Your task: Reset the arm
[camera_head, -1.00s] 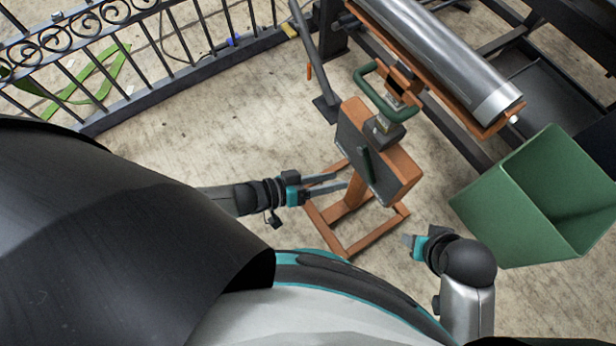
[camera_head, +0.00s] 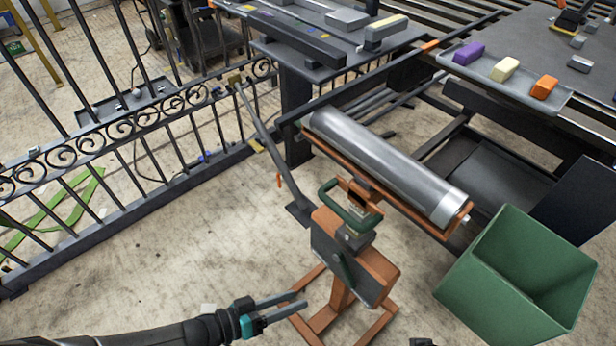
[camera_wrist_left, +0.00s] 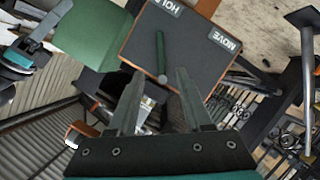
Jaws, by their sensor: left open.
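My left gripper (camera_head: 303,298) comes in from the lower left, its two fingers apart and nothing between them. It is left of the orange stand (camera_head: 340,296), beside its lower frame. The stand carries a dark tilted panel (camera_head: 334,262) with a green lever. In the left wrist view the open fingers (camera_wrist_left: 159,78) point toward this panel (camera_wrist_left: 195,50), marked HOLD and MOVE, and its green lever (camera_wrist_left: 160,52). They appear apart from the lever. My right arm shows in part at the wrist view's upper left (camera_wrist_left: 18,58); its finger state is unclear.
A silver roller (camera_head: 385,165) lies in an orange cradle behind the stand. A green bin (camera_head: 500,290) stands at the right. A black fence (camera_head: 120,145) runs along the left. A tray (camera_head: 555,97) holds purple, cream and orange blocks. Bare floor lies left of the stand.

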